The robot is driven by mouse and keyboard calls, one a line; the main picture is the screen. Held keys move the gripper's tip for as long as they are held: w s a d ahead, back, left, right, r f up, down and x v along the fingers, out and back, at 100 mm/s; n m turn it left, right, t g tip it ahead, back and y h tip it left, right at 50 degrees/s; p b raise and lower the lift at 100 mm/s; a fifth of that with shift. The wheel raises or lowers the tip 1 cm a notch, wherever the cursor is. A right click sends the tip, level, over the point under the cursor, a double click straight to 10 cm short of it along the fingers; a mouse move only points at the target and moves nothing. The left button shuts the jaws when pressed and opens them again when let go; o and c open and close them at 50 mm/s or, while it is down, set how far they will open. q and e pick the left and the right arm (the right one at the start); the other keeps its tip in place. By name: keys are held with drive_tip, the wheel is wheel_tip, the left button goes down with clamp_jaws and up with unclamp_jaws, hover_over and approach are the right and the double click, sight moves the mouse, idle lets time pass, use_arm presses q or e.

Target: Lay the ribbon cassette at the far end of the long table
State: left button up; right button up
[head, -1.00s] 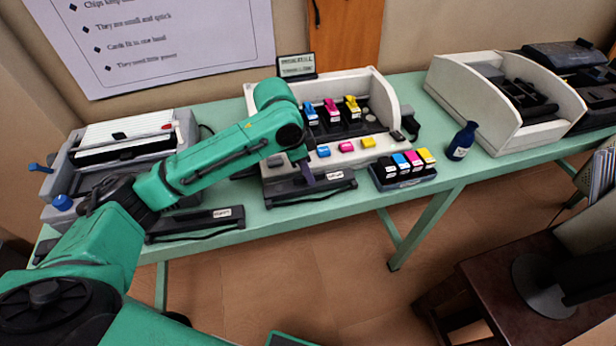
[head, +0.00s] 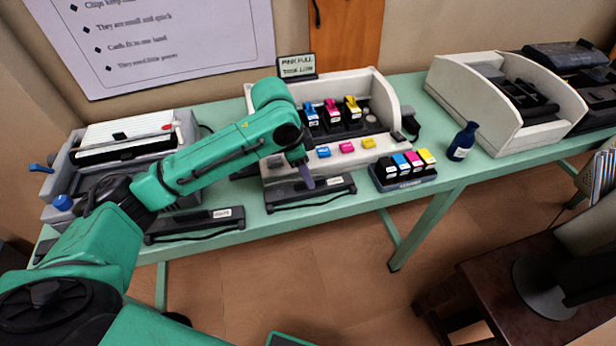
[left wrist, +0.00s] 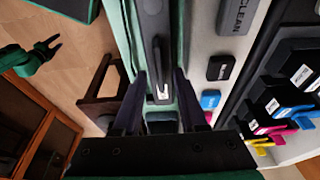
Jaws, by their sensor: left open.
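A long black cassette-like bar (head: 312,193) with a small white label lies at the table's front edge, before the middle printer; I cannot read the label. It also shows in the left wrist view (left wrist: 155,45). My left gripper (head: 307,180) is over it, pointing down, jaws open. In the left wrist view the fingers (left wrist: 158,100) stand on either side of its line; contact is unclear. A similar black labelled bar (head: 198,224) lies before the left printer. The long green table (head: 262,222) runs across the view. A small green claw, likely my right gripper (left wrist: 46,46), shows in the left wrist view.
The middle printer (head: 276,172) holds colour cartridges. A cartridge tray (head: 405,182) and a blue bottle (head: 462,141) stand right of the bar. An open white machine (head: 505,130) is farther right. A dark brown table (head: 510,295) stands at lower right.

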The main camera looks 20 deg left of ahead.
use_arm(q)
drive_tip(key=v, duration=1)
drive_tip(key=shift+r, duration=0.1)
